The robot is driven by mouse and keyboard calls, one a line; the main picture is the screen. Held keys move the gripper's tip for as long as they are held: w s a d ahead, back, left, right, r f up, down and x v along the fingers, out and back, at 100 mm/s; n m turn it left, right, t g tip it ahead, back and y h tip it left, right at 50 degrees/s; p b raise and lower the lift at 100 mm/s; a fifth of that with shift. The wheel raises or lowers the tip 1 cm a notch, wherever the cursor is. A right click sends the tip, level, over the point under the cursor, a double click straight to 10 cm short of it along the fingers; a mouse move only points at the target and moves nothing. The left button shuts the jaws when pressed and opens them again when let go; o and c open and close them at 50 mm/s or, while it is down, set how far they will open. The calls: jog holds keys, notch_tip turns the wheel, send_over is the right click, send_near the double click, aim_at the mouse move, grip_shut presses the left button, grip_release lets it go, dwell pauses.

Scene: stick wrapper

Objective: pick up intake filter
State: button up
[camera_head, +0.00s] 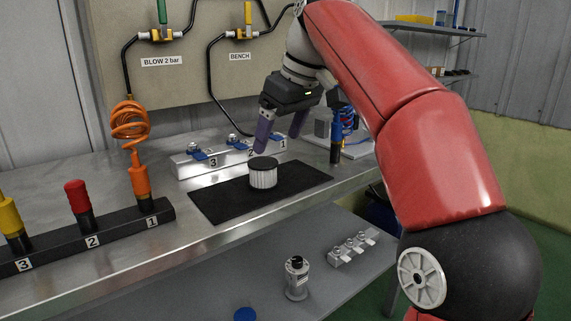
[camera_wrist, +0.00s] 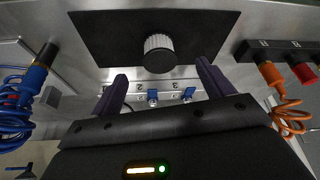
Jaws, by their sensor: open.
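The intake filter (camera_head: 263,174) is a short white pleated cylinder with a dark top. It stands upright on a black mat (camera_head: 224,202) on the metal bench. In the wrist view the filter (camera_wrist: 158,45) shows beyond the fingertips, a little above the middle of the gap between them. My gripper (camera_head: 281,139) is open and empty, with purple fingers, above and behind the filter in the head view. In the wrist view my gripper (camera_wrist: 161,70) has its two fingers wide apart. The fingers appear apart from the filter.
A metal manifold block (camera_head: 199,164) with blue valve handles stands behind the mat. A black rack (camera_head: 104,233) with coloured-grip tools is at the left, with an orange coiled hose (camera_head: 130,122) above. A blue tool (camera_head: 336,135) with a coiled hose stands right of the gripper.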

aim_at(267, 163)
jog(key=x, duration=0.2)
jog(key=b+x, duration=0.1)
jog(key=x, duration=0.2)
jog(key=b+x, duration=0.1)
jog(key=x, duration=0.1)
jog(key=shift+w+a, duration=0.25)
jog(key=shift+w, duration=0.2)
jog(key=shift+c, duration=0.4)
jog(key=c, duration=1)
